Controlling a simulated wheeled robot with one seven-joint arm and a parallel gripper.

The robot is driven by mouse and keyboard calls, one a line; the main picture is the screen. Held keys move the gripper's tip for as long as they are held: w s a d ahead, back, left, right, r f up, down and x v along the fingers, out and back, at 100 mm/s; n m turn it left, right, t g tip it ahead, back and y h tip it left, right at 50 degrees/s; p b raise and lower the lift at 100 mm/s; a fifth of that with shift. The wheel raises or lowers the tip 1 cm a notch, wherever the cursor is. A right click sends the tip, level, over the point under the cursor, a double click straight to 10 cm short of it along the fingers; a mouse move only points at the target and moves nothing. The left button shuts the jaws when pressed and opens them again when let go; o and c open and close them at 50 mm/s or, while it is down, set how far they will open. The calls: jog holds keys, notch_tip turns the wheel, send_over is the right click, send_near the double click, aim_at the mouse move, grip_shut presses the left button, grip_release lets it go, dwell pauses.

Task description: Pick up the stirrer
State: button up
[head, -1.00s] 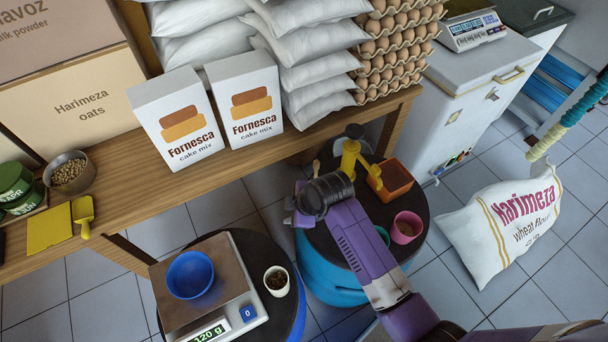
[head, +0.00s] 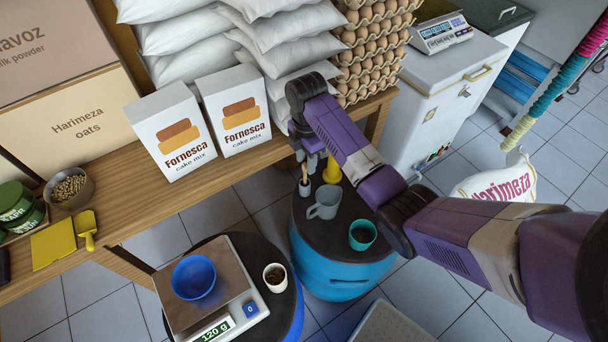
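The stirrer (head: 304,173) looks like a thin pale wooden stick. It stands upright in a small grey holder (head: 304,188) at the back left of the dark top of the blue drum (head: 328,250). My gripper (head: 300,157) points down right over the stirrer, and its fingers are around or just in front of the stick's upper end. The hand hides that end. The fingers are small and dark here, so I cannot tell whether they are open or closed on it.
A yellow object (head: 332,171) stands close right of the stirrer. A grey mug (head: 325,205) and a teal cup (head: 362,236) are nearer on the drum. The shelf with cake mix boxes (head: 235,115) is close behind. A scale with a blue bowl (head: 194,277) stands left.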

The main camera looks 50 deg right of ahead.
aim_at(305, 171)
jog(key=f, duration=0.5)
jog(key=shift+a+p, duration=0.2)
jog(key=shift+p, duration=0.2)
jog(key=shift+c, duration=0.2)
grip_shut()
